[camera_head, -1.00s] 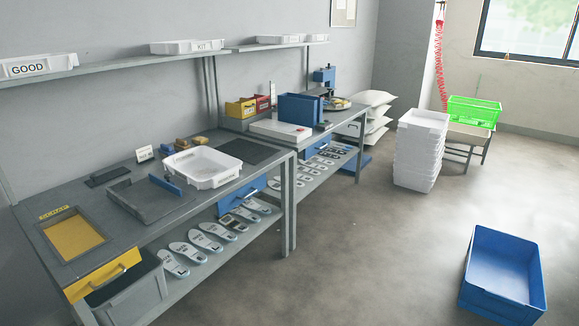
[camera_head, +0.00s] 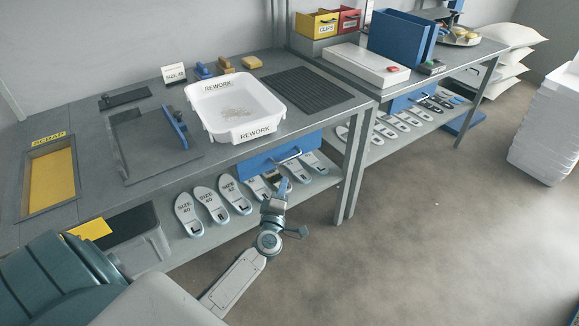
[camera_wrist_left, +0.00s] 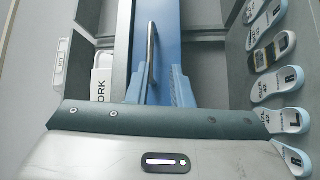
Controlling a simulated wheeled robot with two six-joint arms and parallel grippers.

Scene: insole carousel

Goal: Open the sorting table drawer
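The sorting table (camera_head: 100,170) carries a blue drawer (camera_head: 255,161) under the right part of its top. The drawer looks shut and has a metal bar handle (camera_head: 291,155) on its front. My left gripper (camera_head: 283,187) is just in front of and below the handle in the head view. In the left wrist view the blue drawer front (camera_wrist_left: 172,35) fills the middle, with the handle (camera_wrist_left: 153,45) running upright. My left gripper's light-blue fingers (camera_wrist_left: 158,78) are apart, and the handle lines up between them. Contact cannot be told. My right gripper is out of view.
A white REWORK bin (camera_head: 209,100) stands on the table above the drawer. Several insoles (camera_head: 205,203) lie on the shelf below, close to my left gripper. A second table (camera_head: 465,55) is at right; the floor in front is clear.

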